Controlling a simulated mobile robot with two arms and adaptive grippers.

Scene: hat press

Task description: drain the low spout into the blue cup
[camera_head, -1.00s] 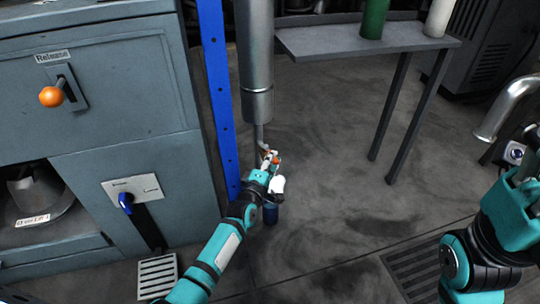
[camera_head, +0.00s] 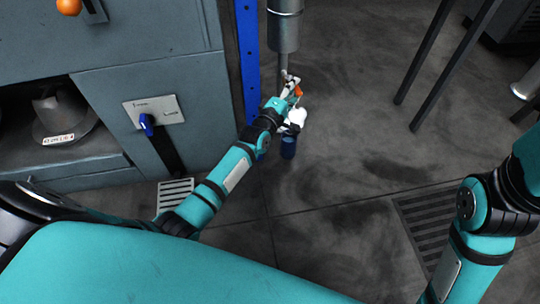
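The low spout (camera_head: 284,62) is a thin pipe at the bottom of a grey vertical cylinder (camera_head: 285,30). A small orange part (camera_head: 298,91) shows near its lower end, and I cannot tell whether it belongs to a valve. My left gripper (camera_head: 290,84) is at the pipe's lower end, beside the orange part. It is too small to tell whether its fingers are open or shut. The blue cup (camera_head: 288,148) stands on the floor below the gripper, its top partly hidden by a white part. My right arm is at the right edge; its gripper is out of view.
A blue post (camera_head: 248,60) rises left of the spout. The grey cabinet has a blue lever (camera_head: 147,124), an orange knob (camera_head: 69,5) and an open bay with a grey hat-like form (camera_head: 62,117). A silver pipe end (camera_head: 524,86) is at right. Floor grates (camera_head: 428,232) lie flat.

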